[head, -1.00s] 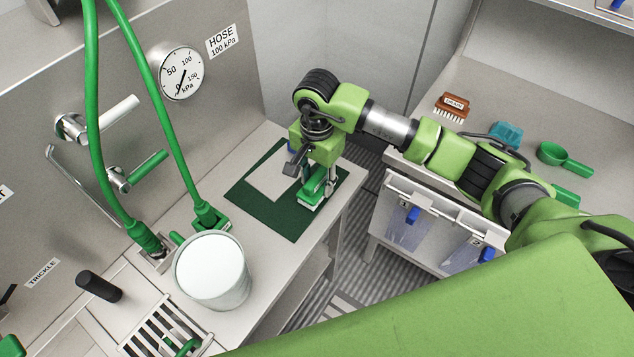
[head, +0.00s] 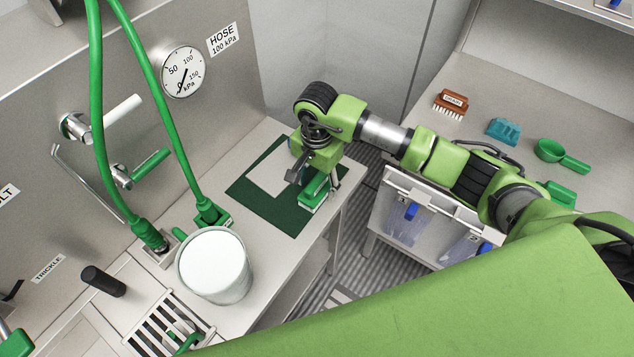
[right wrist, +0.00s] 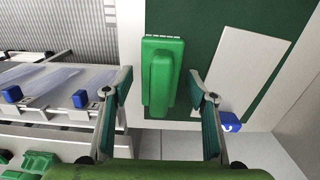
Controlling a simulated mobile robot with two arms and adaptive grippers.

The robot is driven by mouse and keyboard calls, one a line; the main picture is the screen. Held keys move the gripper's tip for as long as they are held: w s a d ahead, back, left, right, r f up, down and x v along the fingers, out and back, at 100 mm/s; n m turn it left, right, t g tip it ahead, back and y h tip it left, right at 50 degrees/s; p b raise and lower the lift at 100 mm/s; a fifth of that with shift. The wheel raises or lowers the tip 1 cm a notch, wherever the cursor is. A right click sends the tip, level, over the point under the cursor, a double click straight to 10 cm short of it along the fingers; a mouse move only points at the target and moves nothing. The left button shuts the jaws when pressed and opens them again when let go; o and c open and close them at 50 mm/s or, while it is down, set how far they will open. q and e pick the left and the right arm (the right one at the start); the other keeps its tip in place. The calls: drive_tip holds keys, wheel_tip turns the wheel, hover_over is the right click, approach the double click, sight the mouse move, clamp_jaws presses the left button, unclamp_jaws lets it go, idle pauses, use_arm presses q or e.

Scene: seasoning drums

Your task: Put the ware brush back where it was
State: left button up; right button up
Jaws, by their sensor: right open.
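The ware brush appears to be the green brush (head: 314,193) with pale bristles, lying on the dark green mat (head: 290,222) near the counter's right edge. In the right wrist view the brush (right wrist: 161,78) lies on the mat, its bristle edge showing at the top. My right gripper (head: 316,174) is above the brush. In the right wrist view its fingers (right wrist: 162,95) are open, one to each side of the brush's near end, with visible gaps. The gripper partly hides the brush in the head view. My left gripper is not in view.
A white sheet (head: 272,175) lies on the mat's left part. A white-topped drum (head: 214,262) stands nearer on the counter. The right-hand counter holds a brown brush (head: 451,103), a teal brush (head: 503,131) and a green scoop (head: 562,154). Clear bins (head: 405,220) hang below it.

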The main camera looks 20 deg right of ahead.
sight(316, 180)
drive_tip(key=shift+r, duration=0.15)
wheel_tip(316, 180, up, 11)
drive_tip(key=b, duration=0.4)
drive_tip(key=shift+r, duration=0.5)
drive_tip(key=shift+a, duration=0.1)
